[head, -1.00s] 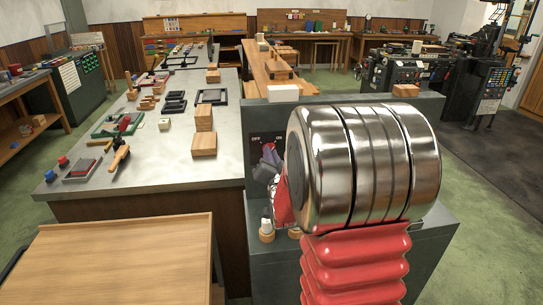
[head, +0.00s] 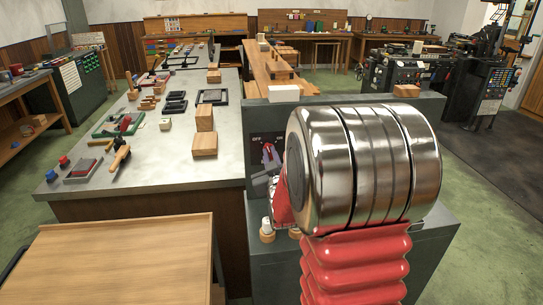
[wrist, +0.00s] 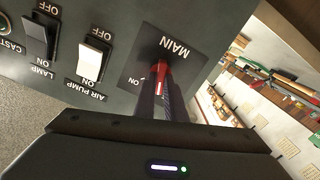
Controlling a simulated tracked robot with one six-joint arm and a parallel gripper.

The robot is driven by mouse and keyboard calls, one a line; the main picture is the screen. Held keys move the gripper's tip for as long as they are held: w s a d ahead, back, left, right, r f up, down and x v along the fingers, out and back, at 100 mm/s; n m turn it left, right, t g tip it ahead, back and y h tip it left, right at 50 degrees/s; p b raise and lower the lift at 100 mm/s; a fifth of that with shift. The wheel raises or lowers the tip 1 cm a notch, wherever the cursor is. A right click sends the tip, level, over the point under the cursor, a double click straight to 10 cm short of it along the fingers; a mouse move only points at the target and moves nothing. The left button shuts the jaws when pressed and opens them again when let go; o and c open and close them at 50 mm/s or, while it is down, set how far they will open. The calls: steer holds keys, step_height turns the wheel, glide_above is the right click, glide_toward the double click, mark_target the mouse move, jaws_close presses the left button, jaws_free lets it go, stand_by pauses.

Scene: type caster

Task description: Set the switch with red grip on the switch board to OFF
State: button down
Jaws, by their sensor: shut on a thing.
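The switch board (head: 256,145) is a dark upright panel with OFF at the left and ON at the right in the head view. The red grip (head: 268,152) stands between these labels, partly hidden by my gripper. In the wrist view the red grip (wrist: 158,69) sits on the plate marked MAIN, seen upside down. An ON label shows at its left; the OFF label is not visible there. My gripper (wrist: 162,88) is shut on the red grip. I cannot tell exactly how far the lever is turned.
In the wrist view, the AIR PUMP switch (wrist: 92,62) and LAMP switch (wrist: 38,40) are beside the main switch. A workbench (head: 90,190) with wooden blocks (head: 204,144) and tools lies left of the panel. A white block (head: 284,93) sits on the panel's top.

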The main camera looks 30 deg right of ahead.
steer(key=n, duration=0.5)
steer(key=shift+a+f, duration=0.1)
steer(key=shift+f, duration=0.15)
stand_by(0.4)
steer(key=c, duration=1.8)
jaws_free()
steer(key=shift+r, duration=0.1)
